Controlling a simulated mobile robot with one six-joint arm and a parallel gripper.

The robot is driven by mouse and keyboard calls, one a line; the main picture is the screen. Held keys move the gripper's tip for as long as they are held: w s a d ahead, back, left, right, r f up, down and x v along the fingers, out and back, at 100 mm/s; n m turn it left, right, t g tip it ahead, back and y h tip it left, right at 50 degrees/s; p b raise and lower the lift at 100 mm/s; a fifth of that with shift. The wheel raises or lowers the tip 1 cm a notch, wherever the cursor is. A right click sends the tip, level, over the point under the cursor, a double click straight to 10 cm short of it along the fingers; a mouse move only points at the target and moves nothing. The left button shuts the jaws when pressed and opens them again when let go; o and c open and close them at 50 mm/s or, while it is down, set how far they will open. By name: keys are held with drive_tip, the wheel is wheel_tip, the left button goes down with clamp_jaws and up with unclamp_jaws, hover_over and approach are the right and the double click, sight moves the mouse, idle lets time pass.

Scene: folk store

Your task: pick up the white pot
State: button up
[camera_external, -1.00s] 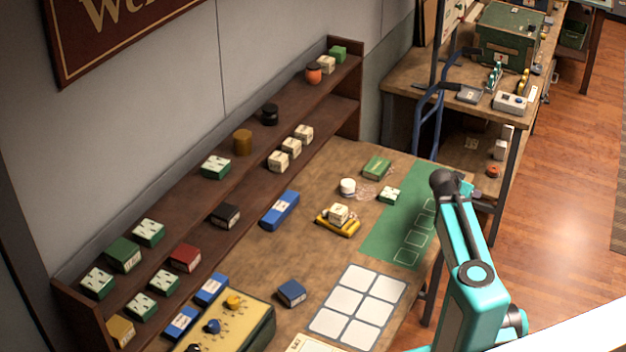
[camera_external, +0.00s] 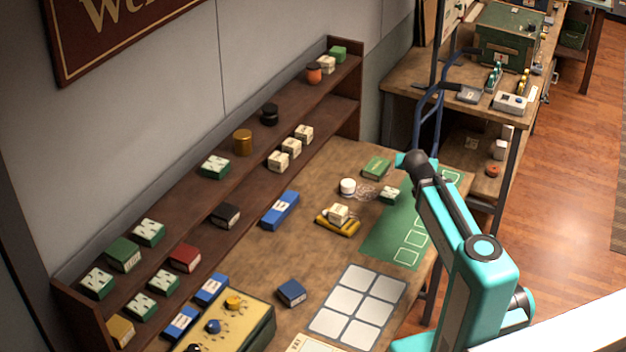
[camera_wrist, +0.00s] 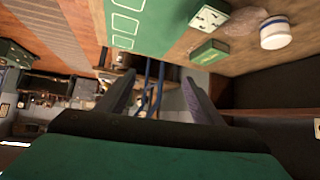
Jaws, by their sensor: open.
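The white pot (camera_external: 348,186) is small and round and stands upright on the wooden table, left of the green mat. It also shows at the upper right of the wrist view (camera_wrist: 275,36), where a blue band runs around it. My gripper (camera_wrist: 158,88) is open and empty, its two fingers spread at the middle of the wrist view. The pot lies outside the fingers, apart from them. In the external view my arm's end is above the green mat, right of the pot, and its fingers are mostly hidden.
A green box (camera_external: 376,168) and a green-and-white box (camera_external: 389,195) stand close to the pot. A cream box sits on a yellow holder (camera_external: 338,227) in front of it. The green mat (camera_external: 385,243) is largely clear. A loaded wooden shelf (camera_external: 325,120) runs along the wall.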

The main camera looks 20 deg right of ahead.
sight(351, 187)
drive_tip(key=w+a+f+n+t+y+b, duration=0.1)
drive_tip(key=w+a+f+n+y+b, duration=0.1)
drive_tip(key=a, duration=0.3)
drive_tip(key=w+a+f+n+t+y+b, duration=0.1)
drive_tip(key=w+a+f+n+y+b, duration=0.1)
drive_tip(key=a+f, duration=0.3)
drive_tip(key=w+a+f+n+t+y+b, duration=0.2)
drive_tip(key=a+f+n, duration=0.1)
drive_tip(key=a, duration=0.3)
drive_tip(key=shift+a+f+y+b, duration=0.3)
drive_tip(key=shift+f, duration=0.05)
drive_tip(key=shift+w+a+n, duration=0.1)
drive_tip(key=shift+a+n, duration=0.2)
drive_tip(key=shift+a, duration=0.15)
drive_tip(key=shift+w+f+b, duration=0.1)
drive_tip(key=shift+f+b, duration=0.05)
drive_tip(key=shift+b, duration=0.25)
drive_tip(key=shift+w+a+f+b, duration=0.1)
drive_tip(key=shift+w+f+b, duration=0.2)
drive_tip(key=shift+w+b, duration=0.55)
drive_tip(key=shift+b, duration=0.45)
drive_tip(key=shift+w+f+b, duration=0.2)
drive_tip(key=shift+f+b, duration=0.05)
drive_tip(key=shift+b, duration=0.25)
drive_tip(key=shift+w+a+p, duration=0.1)
drive_tip(key=shift+w+p, duration=0.2)
drive_tip(key=shift+w, duration=0.15)
drive_tip(key=shift+p+x, duration=0.4)
drive_tip(key=shift+x, duration=1.55)
